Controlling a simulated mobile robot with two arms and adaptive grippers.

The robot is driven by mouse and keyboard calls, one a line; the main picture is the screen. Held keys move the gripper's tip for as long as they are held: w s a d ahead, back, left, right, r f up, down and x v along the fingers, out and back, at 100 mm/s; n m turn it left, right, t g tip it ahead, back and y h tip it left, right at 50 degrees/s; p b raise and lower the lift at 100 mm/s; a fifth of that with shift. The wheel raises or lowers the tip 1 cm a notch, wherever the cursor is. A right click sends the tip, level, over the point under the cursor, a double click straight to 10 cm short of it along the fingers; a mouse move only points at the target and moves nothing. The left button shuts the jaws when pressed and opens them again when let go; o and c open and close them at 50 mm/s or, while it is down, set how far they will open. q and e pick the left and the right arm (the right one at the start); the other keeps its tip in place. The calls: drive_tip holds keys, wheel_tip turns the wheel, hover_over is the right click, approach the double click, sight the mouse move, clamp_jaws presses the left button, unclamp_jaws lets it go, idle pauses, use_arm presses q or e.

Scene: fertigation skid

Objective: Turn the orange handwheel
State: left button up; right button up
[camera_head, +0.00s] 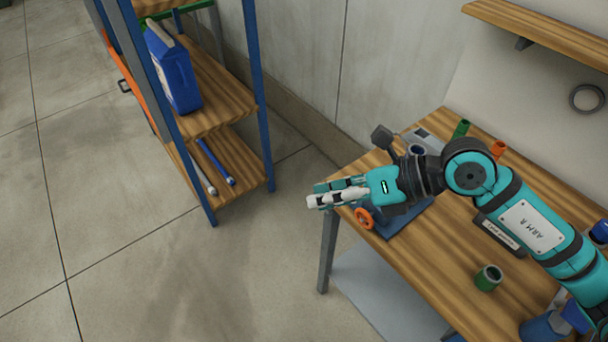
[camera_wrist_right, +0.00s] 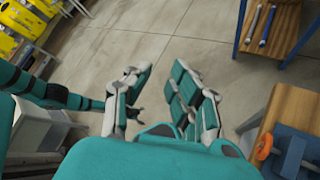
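The orange handwheel (camera_head: 364,218) is at the table's front edge, on a blue base; it also shows at the lower right in the right wrist view (camera_wrist_right: 264,147). My right gripper (camera_head: 322,198) is beyond the table edge, just left of and above the handwheel in the head view, apart from it. In the right wrist view its fingers (camera_wrist_right: 165,88) are spread with nothing between them, and the handwheel is outside them to the right. My left arm is out of the head view. In the right wrist view a teal arm enters from the left; its end is partly hidden behind a finger.
The wooden table (camera_head: 440,265) holds a green cup (camera_head: 488,278), a black labelled block (camera_head: 498,233) and other small parts. The floor between rack and table is clear.

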drive_tip(key=a+r+m+y, duration=0.2)
drive_tip(key=a+r+y, duration=0.1)
drive_tip(key=r+y, duration=0.1)
drive_tip(key=shift+s+a+r+t+y, duration=0.3)
drive_tip(key=shift+s+r+t+y, duration=0.1)
drive_tip(key=shift+r, duration=0.45)
